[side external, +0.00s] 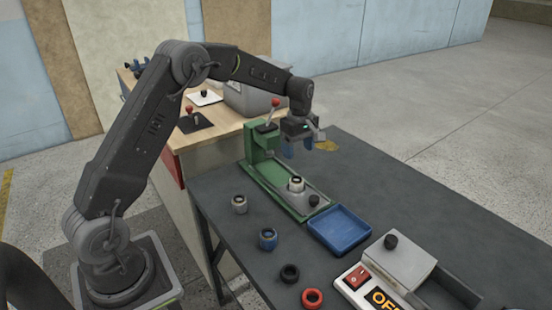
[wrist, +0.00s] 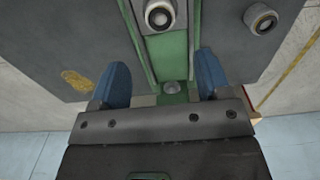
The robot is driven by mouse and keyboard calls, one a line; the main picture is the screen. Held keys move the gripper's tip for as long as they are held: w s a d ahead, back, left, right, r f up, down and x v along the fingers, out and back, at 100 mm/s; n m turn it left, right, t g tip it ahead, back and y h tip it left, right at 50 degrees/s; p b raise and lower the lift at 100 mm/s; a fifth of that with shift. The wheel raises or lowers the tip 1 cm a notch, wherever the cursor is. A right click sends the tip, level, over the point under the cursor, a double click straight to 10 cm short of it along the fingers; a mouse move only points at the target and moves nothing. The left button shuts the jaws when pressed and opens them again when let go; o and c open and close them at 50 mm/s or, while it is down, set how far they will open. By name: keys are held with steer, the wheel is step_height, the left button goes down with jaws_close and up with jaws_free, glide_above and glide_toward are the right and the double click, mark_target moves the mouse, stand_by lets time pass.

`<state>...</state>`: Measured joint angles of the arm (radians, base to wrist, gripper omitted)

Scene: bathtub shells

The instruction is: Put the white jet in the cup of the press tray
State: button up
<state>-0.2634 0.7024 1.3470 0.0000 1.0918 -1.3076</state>
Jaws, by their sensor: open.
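A white jet (side external: 297,184) with a dark centre stands upright in the cup of the grey press tray (side external: 311,212). It also shows at the top of the wrist view (wrist: 160,15). A second pale, whitish-grey jet (side external: 239,204) stands on the dark table left of the press, also seen in the wrist view (wrist: 262,18). My gripper (side external: 298,147) is open and empty, raised above the green press (side external: 263,150), near its column and apart from both jets. Its two blue fingers are spread wide in the wrist view (wrist: 161,78).
A blue-banded jet (side external: 267,238), a black ring (side external: 289,273) and a red ring (side external: 312,298) are at the table's front. A blue tray (side external: 340,230) lies right of the press. A switch box (side external: 362,285) and a grey lidded box (side external: 398,262) stand at front right.

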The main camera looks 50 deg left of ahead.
steer(key=s+d+r+m+t, duration=0.1)
steer(key=s+d+r+m, duration=0.3)
steer(key=s+r, duration=0.3)
steer(key=s+d+r+m+t, duration=0.2)
steer(key=s+d+r+m, duration=0.25)
steer(key=s+r, duration=0.2)
steer(key=s+d+m+t, duration=0.2)
steer(key=s+d+m, duration=0.3)
steer(key=s, duration=1.3)
steer(key=m, duration=0.4)
steer(key=shift+d+r+t, duration=0.2)
steer(key=shift+r+t, duration=0.05)
steer(key=shift+t, duration=0.05)
steer(key=shift+m, duration=0.25)
steer(key=shift+c, duration=0.3)
